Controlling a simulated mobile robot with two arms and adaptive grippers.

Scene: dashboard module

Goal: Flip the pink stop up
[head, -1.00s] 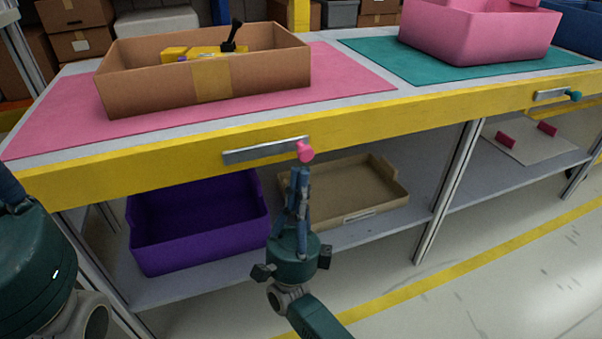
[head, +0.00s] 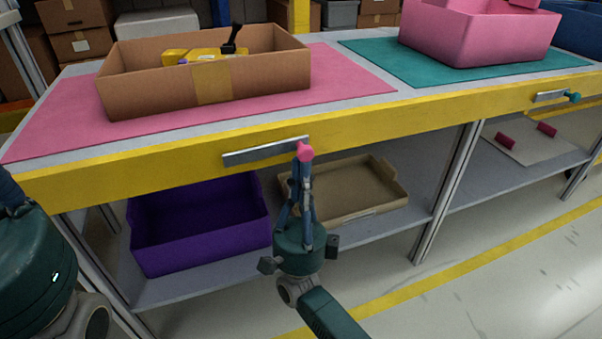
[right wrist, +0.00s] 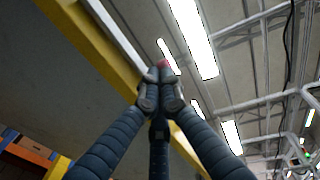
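The pink stop (head: 306,151) sits at the right end of a metal bar (head: 262,151) on the yellow front edge of the table. My right gripper (head: 304,163) points up from below, its fingertips together just under the stop and at or very near it. In the right wrist view the fingers are closed, and a bit of the pink stop (right wrist: 163,64) shows just past their tips. I cannot tell whether they touch it. Only part of my left gripper (head: 8,190) shows at the left edge; its fingertips are out of view.
A teal stop (head: 574,97) sits on another bar at the far right. A cardboard box (head: 150,87) and a pink bin (head: 480,40) stand on the tabletop. A purple bin (head: 190,237) and a tan tray (head: 352,211) are on the lower shelf, behind my right gripper.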

